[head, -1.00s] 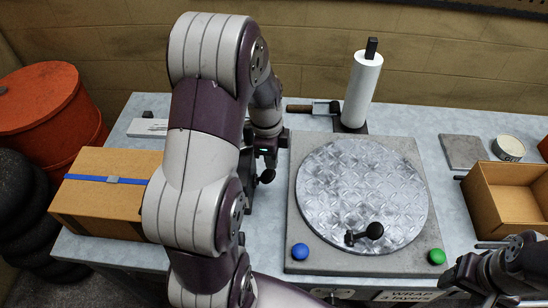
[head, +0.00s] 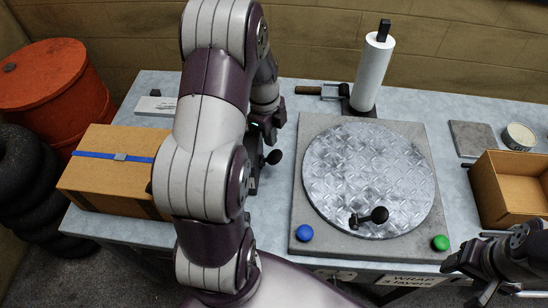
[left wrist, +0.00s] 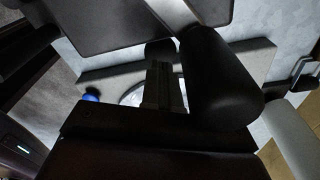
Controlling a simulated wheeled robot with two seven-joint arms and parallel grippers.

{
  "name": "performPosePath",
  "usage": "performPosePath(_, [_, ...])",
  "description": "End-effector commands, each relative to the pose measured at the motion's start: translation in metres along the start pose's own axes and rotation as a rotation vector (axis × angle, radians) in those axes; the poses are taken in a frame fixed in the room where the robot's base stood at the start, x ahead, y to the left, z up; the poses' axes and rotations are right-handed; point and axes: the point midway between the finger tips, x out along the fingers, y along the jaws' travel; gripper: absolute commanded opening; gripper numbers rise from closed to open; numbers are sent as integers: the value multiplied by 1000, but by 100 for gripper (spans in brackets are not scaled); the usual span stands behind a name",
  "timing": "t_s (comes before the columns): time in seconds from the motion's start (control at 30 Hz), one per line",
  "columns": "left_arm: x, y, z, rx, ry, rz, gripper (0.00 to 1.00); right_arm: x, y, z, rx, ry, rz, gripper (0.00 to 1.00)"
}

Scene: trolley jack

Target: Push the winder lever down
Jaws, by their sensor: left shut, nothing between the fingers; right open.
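What looks like the winder lever shows as a short arm with a black knob (head: 274,157) beside my left arm, left of the grey turntable base. My left gripper (head: 270,128) is just behind and above this knob, partly hidden by my arm. It is shut and empty. In the left wrist view, a large dark rounded grip (left wrist: 222,85) on a pale metal bar (left wrist: 172,12) is close beside my left fingers (left wrist: 165,88); I cannot tell whether they touch. The winder's body is mostly hidden by my left arm. My right gripper (head: 452,264) is open and empty at lower right.
A strapped cardboard box (head: 105,192) stands left of my arm. A round metal turntable (head: 360,165) with a black-knobbed crank (head: 379,215) lies right of the knob, with blue (head: 304,233) and green (head: 440,243) buttons in front. A white roll (head: 372,75) stands behind; an open box (head: 510,195) is at right.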

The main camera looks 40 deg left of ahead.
Motion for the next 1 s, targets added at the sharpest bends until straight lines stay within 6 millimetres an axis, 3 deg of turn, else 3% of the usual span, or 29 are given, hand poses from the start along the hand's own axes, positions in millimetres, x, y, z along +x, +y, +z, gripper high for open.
performPosePath(0.03, [14, 0, 0, 0, 0, 1, 0, 12, 0, 2, 0, 0, 0, 59])
performPosePath(0.23, [39, 0, 0, 1, 0, 0, 0, 32, 0, 4, 0, 0, 0, 59])
performPosePath(0.73, [46, 1, 0, 0, 1, 1, 0, 36, 0, 4, 0, 0, 0, 59])
performPosePath(1.0, [77, 1, 3, 0, 1, 2, 0, 60, 0, 7, 0, 0, 0, 59])
